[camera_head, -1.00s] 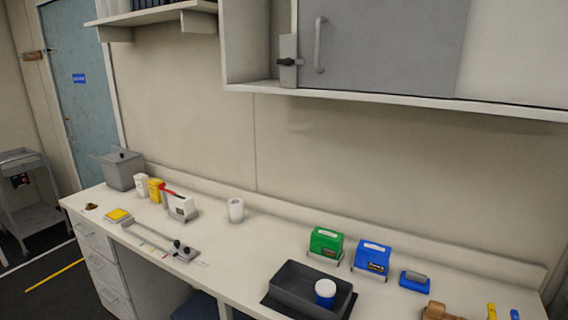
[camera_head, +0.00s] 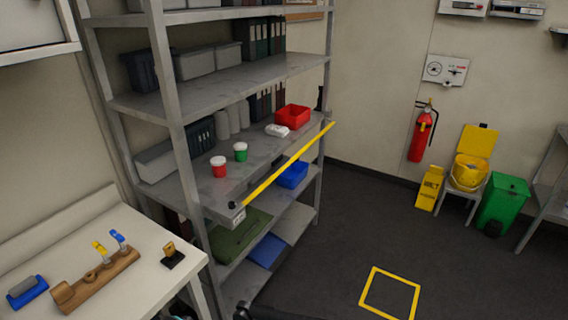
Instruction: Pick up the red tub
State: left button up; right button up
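A small red tub (camera_head: 219,167) with a white lid stands upright on the middle shelf (camera_head: 206,191) of a grey metal rack, near its front left. A similar green tub (camera_head: 240,152) with a white lid stands just behind it to the right. A larger open red bin (camera_head: 293,117) sits at the right end of the same shelf. Neither of my grippers can be made out. Dark parts show at the bottom edge, too cut off to identify.
A yellow bar (camera_head: 286,167) runs along the shelf's front, above its right part. A white packet (camera_head: 277,130) lies by the red bin. A worktop (camera_head: 120,282) with a wooden rack (camera_head: 98,279) is at left. Open floor (camera_head: 345,235) lies to the right.

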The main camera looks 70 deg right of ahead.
aim_at(218, 163)
jog(key=l+z, duration=0.1)
jog(key=z, duration=1.75)
jog(key=i+l, duration=0.25)
jog(key=i+l+u, duration=0.15)
jog(key=l, duration=0.25)
jog(key=i+l, duration=0.35)
jog(key=i+l+u, duration=0.1)
jog(key=i+l, duration=0.15)
jog(key=i+l+u, duration=0.1)
jog(key=i+l, duration=0.15)
jog(key=l, duration=0.25)
jog(key=i+l, duration=0.2)
jog(key=l, duration=0.2)
jog(key=i+l+u, duration=0.1)
jog(key=l, duration=0.3)
jog(key=i, duration=0.1)
